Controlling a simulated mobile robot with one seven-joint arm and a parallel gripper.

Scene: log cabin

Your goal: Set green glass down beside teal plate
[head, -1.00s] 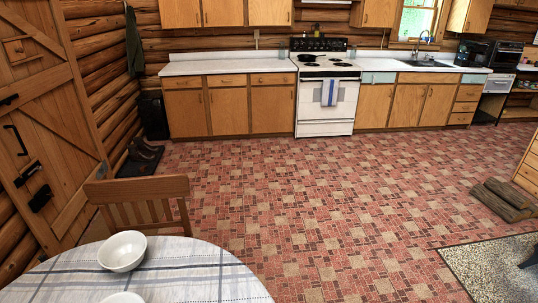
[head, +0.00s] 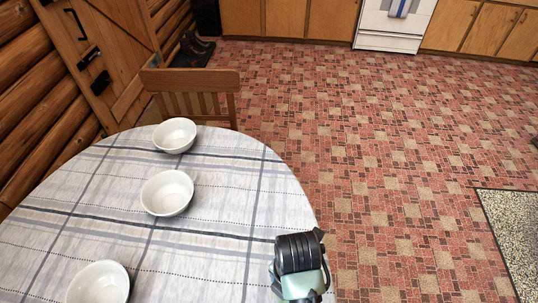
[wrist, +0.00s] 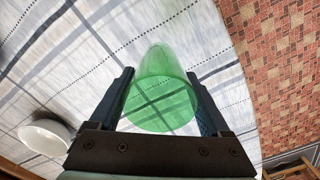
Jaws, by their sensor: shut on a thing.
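My gripper (wrist: 160,76) shows in the wrist view with its two dark fingers on either side of a green glass (wrist: 163,95). It is shut on the glass, which is see-through, with the checked tablecloth visible through it. In the head view a black and pale-green part of my arm shows at the table's right edge; the glass cannot be made out there. No teal plate is visible in either view. I cannot tell the height of the glass above the cloth.
The round table (head: 225,215) has a checked cloth and several white bowls, including a far one (head: 174,135), a middle one (head: 167,193) and a near one (head: 98,284). A wooden chair (head: 190,95) stands at its far side. Bare cloth lies between the bowls and my arm.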

